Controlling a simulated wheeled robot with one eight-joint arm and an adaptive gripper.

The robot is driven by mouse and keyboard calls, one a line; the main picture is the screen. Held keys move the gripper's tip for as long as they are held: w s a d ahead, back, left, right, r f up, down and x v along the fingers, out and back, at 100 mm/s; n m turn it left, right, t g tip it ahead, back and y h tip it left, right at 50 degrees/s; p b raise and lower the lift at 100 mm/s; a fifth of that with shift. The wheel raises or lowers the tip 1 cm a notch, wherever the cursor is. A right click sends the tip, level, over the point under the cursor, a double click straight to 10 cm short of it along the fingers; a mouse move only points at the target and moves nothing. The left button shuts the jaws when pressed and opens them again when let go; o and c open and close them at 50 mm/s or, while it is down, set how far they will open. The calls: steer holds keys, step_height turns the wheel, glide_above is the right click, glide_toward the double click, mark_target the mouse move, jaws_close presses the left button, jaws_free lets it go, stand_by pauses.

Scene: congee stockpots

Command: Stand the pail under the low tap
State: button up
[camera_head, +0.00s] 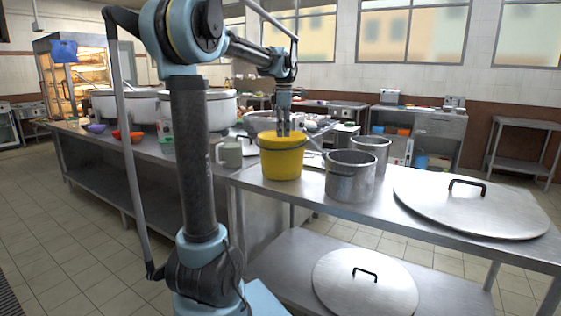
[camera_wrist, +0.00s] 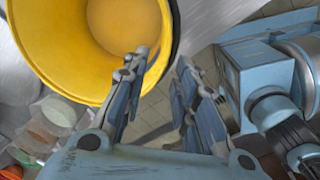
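The yellow pail (camera_head: 281,161) stands upright on the steel table, near its front edge, with a thin grey handle hanging at its rim. In the wrist view the pail (camera_wrist: 60,52) shows its open mouth and yellow inside. My gripper (camera_head: 284,132) points down at the pail's rim. In the wrist view my gripper (camera_wrist: 163,64) is open: one finger overlaps the mouth, the other is outside, and the rim shows between them. I cannot tell whether a finger touches it. Large pale stockpots (camera_head: 207,108) stand further back at left. I cannot make out a low tap.
Two steel pots (camera_head: 350,177) (camera_head: 371,150) stand close to the pail's right. A large lid (camera_head: 475,208) lies on the table at right, another lid (camera_head: 364,288) on the lower shelf. A grey-green jug (camera_head: 229,154) stands left of the pail. Red (camera_head: 127,136) and purple (camera_head: 96,128) bowls sit farther left.

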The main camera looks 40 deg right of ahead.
mark_target(282, 152)
steer(key=f, duration=0.7)
steer(key=w+f, duration=0.1)
steer(key=f, duration=0.3)
steer(key=shift+d, duration=0.15)
jaws_close()
